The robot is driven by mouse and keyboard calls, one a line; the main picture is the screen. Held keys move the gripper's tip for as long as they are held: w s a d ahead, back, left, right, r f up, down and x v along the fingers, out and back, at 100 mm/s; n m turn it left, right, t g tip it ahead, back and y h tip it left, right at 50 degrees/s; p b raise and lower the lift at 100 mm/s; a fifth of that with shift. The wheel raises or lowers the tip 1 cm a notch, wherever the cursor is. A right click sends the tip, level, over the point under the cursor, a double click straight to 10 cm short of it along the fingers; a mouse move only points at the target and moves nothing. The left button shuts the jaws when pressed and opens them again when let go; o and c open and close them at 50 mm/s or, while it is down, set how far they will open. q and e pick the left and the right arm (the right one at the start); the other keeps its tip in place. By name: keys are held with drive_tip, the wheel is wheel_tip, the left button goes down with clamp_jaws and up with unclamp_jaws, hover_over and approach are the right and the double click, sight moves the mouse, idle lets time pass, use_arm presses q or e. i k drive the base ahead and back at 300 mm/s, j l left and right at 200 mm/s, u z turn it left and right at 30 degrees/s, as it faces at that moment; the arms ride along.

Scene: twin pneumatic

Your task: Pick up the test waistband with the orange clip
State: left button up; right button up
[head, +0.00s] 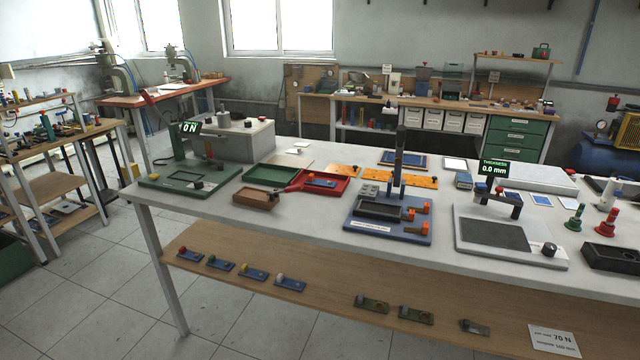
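I cannot clearly pick out the test waistband with the orange clip. Several small flat pieces with a coloured knob or clip lie on the wooden lower shelf; the leftmost blue piece (190,256) has a reddish one, but it is too small to tell if it is orange. Another small blue piece (321,183) lies in the red tray (296,187) on the table. A blue fixture (388,227) at the middle front of the table has orange parts on its right side. Neither of my grippers is in view.
The white table (310,232) also holds a force gauge stand (179,140) reading 0 N, a green tray (262,175), a thickness gauge (500,235) reading 0.0 mm and red and green stands at right. A lower shelf (330,279) runs beneath. Floor is clear at front left.

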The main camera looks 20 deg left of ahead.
sight(311, 181)
drive_tip(key=i+j+u, duration=0.2)
drive_tip(key=i, duration=0.25)
drive_tip(key=i+j+u, duration=0.25)
drive_tip(key=i, duration=0.2)
drive_tip(key=i+j+u, duration=0.2)
drive_tip(key=i, duration=0.25)
drive_tip(key=l, duration=0.1)
